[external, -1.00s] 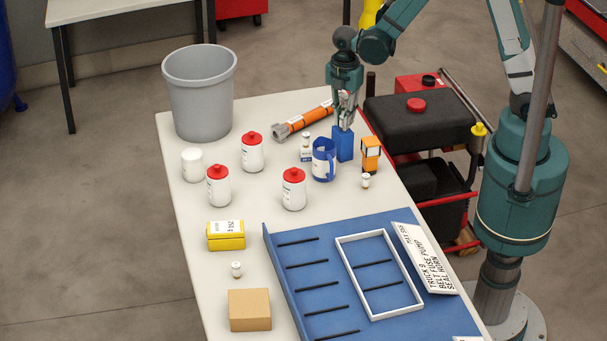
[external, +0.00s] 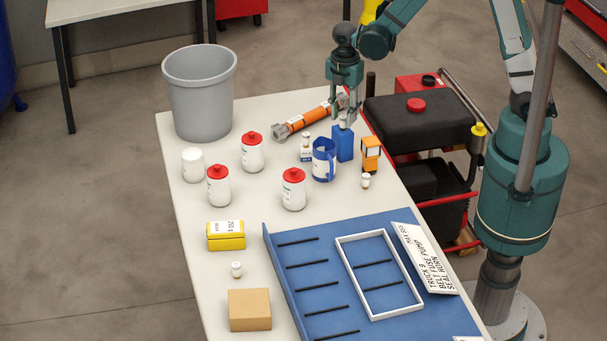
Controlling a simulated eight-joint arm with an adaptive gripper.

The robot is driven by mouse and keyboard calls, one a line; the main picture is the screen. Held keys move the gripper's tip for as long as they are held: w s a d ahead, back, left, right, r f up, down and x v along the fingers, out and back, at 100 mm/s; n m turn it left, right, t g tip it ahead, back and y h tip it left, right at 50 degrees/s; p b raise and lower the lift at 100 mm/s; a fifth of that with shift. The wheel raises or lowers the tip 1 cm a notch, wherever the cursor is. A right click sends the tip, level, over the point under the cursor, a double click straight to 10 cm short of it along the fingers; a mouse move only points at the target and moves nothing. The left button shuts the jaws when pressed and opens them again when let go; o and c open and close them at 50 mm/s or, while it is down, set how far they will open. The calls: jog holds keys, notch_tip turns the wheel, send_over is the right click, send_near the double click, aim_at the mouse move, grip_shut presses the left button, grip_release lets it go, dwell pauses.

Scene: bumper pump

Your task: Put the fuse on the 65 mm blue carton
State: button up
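The blue carton (external: 344,146) stands upright near the far right edge of the table, just behind the blue mug. A small white piece with a darker band, which looks like the fuse (external: 343,119), is upright on top of the carton. My gripper (external: 346,117) is right above the carton, pointing down, with its fingers spread to either side of the fuse. The fingers look clear of the fuse, but the gap is too small to be sure. Similar small pieces stand by the orange device (external: 365,181) and near the cardboard box (external: 236,269).
The blue mug (external: 323,161), orange device (external: 371,153), small white bottle (external: 306,149) and orange cylinder (external: 303,122) crowd around the carton. White bottles with red caps (external: 252,154) stand left. The blue tray (external: 320,275) with a white frame fills the front right.

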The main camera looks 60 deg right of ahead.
aim_at(342, 119)
notch_tip(342, 119, up, 10)
jog(key=p, duration=0.1)
jog(key=shift+r, duration=0.25)
dwell(0.6)
jog(key=shift+r, duration=0.1)
jog(key=s+d+r+m+t, duration=0.3)
jog(key=s+d+r+m, duration=0.1)
jog(key=s+r+m, duration=0.4)
jog(key=s+d+r+m+t, duration=0.4)
jog(key=s+r+m, duration=0.4)
jog(key=s+m, duration=0.2)
jog(key=shift+s+d, duration=0.4)
jog(key=shift+d, duration=0.4)
